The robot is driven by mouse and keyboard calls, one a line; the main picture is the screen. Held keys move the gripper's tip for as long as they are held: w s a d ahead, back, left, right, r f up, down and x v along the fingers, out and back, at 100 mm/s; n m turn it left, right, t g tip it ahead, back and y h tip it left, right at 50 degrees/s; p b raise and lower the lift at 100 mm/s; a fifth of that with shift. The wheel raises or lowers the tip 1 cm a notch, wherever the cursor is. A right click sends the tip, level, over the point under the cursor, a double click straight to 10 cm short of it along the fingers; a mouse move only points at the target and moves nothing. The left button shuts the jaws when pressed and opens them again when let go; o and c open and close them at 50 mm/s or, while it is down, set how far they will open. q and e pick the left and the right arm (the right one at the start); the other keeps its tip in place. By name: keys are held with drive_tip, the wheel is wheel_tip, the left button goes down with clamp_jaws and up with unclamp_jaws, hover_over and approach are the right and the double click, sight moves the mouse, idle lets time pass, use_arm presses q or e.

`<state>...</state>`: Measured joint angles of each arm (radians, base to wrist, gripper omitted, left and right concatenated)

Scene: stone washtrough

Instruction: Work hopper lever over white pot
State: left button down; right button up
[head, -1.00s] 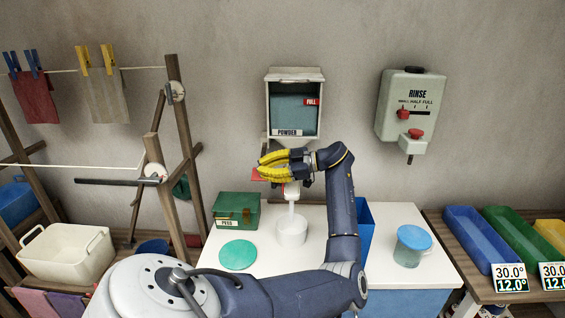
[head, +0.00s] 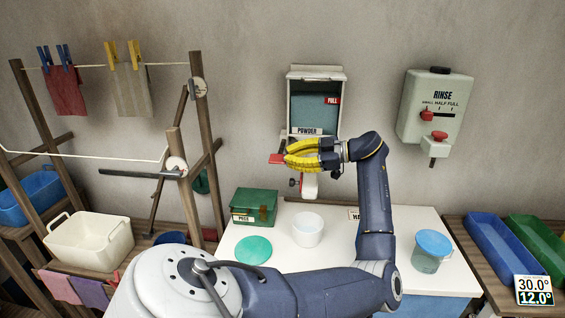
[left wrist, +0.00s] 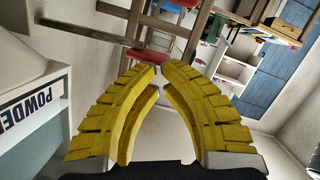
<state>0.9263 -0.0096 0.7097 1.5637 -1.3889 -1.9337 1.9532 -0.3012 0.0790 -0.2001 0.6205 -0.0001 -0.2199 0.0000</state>
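The powder hopper (head: 317,76) hangs on the wall with a teal window; its side also shows in the left wrist view (left wrist: 40,110). Its red lever (head: 276,158) sticks out to the left below it. My left gripper (head: 287,155) has its yellow fingertips nearly together at the lever; in the left wrist view the red lever end (left wrist: 148,55) shows right at the tips. The hopper spout (head: 309,186) is below the fingers. The white pot (head: 308,231) stands upright on the worktop under the spout, with no stream falling into it. Its contents cannot be made out. My right gripper is out of view.
A green peg box (head: 253,207) and a round teal lid (head: 253,250) are left of the pot. The rinse dispenser (head: 436,108) hangs at right. A drying rack (head: 205,130) stands at left.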

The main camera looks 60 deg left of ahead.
use_arm(q)
drive_tip(key=v, duration=0.7)
idle(1.5)
